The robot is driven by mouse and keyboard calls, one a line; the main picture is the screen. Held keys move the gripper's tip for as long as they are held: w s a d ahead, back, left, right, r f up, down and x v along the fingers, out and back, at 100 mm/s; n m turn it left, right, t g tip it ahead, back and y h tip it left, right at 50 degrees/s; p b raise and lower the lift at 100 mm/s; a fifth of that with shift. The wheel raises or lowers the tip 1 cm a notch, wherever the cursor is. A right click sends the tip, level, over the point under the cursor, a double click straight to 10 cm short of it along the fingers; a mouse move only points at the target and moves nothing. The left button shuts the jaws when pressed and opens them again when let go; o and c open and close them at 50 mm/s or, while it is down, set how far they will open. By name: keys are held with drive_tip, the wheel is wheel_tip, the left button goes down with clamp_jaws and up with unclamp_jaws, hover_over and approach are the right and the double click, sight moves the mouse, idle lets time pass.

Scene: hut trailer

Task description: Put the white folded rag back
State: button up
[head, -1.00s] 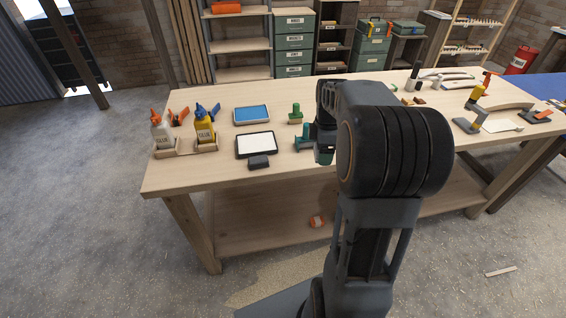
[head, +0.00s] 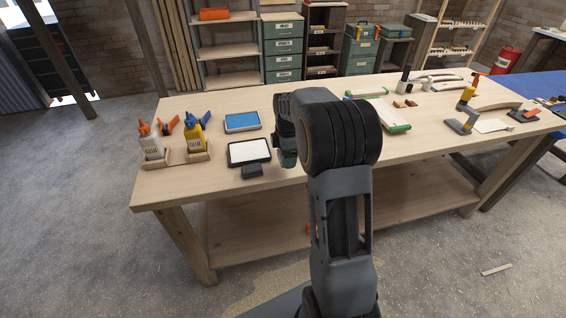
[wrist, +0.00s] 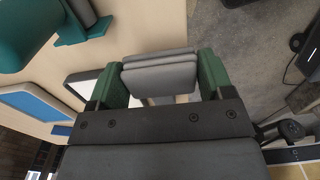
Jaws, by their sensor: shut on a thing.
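My gripper (wrist: 162,78) has green fingers and is shut on a folded rag (wrist: 160,72), which looks grey in the wrist view and shows as stacked flat layers. In the head view, my gripper (head: 288,158) is partly hidden by my arm over the front part of the workbench (head: 230,193), right of a white pad in a dark frame (head: 249,152). The rag cannot be made out in the head view. In the wrist view, the table edge and floor show beyond the rag.
A dark block (head: 252,170) lies in front of the white pad. A blue pad (head: 242,121) lies behind it. Teal tools (wrist: 35,30) are near the gripper. A green-and-white item (head: 392,118) lies right of my arm.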

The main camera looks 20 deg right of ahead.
drive_tip(key=shift+w+a+f, duration=0.35)
drive_tip(key=shift+w+f, duration=0.15)
drive_tip(key=shift+f, duration=0.3)
drive_tip(key=shift+w+f, duration=0.1)
drive_tip(key=shift+f, duration=1.45)
drive_tip(key=shift+f, duration=0.1)
drive_tip(key=o, duration=0.8)
